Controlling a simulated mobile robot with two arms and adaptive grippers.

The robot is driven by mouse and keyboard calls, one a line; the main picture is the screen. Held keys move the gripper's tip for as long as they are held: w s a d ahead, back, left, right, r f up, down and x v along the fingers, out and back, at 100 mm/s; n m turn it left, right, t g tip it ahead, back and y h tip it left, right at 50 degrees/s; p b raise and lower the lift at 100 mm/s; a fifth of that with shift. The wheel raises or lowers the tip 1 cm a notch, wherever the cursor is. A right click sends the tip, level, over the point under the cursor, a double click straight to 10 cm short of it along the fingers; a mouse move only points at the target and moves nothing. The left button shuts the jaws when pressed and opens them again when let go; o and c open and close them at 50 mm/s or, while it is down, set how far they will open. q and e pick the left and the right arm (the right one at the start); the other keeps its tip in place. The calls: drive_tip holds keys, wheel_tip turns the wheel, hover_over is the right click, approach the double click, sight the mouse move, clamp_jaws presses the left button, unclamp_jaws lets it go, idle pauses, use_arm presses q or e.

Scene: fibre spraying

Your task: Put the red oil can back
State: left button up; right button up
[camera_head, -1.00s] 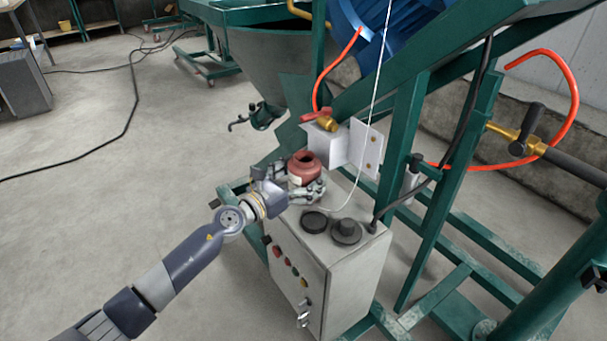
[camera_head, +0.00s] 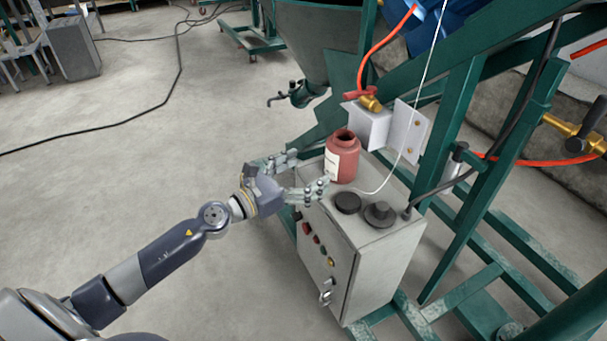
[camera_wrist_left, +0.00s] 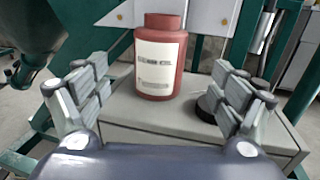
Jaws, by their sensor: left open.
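The red oil can (camera_head: 342,158) stands upright and uncapped on top of the grey control box (camera_head: 372,228), near its back left corner. In the left wrist view the red oil can (camera_wrist_left: 160,60) shows a pale label facing me. My left gripper (camera_head: 302,178) is open and empty, just left of the can. In the left wrist view the open fingers of my left gripper (camera_wrist_left: 162,98) lie on either side, with the can beyond and between them, apart from both. My right gripper is not in view.
A black cap (camera_head: 347,202) and a black knob-like part (camera_head: 380,214) sit on the box top beside the can. A white bracket (camera_head: 408,132) and a brass valve (camera_head: 371,103) are behind it. Green frame beams (camera_head: 456,150) stand at the right.

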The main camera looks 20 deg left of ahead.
use_arm(q)
drive_tip(key=s+a+f+n+g+y, duration=0.1)
drive_tip(key=s+a+f+n+y, duration=0.3)
drive_tip(key=n, duration=1.1)
drive_tip(key=s+d+f+n+g+y, duration=0.1)
drive_tip(key=s+f+n+y, duration=0.2)
drive_tip(key=s+n+y, duration=0.75)
drive_tip(key=s+d+f+n+g+h, duration=0.7)
drive_tip(key=s+d+f+n, duration=0.2)
drive_tip(key=s+n, duration=0.2)
drive_tip(key=n, duration=0.2)
drive_tip(key=shift+s+n+g, duration=0.35)
drive_tip(key=shift+g, duration=0.05)
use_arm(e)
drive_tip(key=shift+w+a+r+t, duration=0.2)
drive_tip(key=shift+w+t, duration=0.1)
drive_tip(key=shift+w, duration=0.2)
use_arm(q)
drive_tip(key=shift+h, duration=0.25)
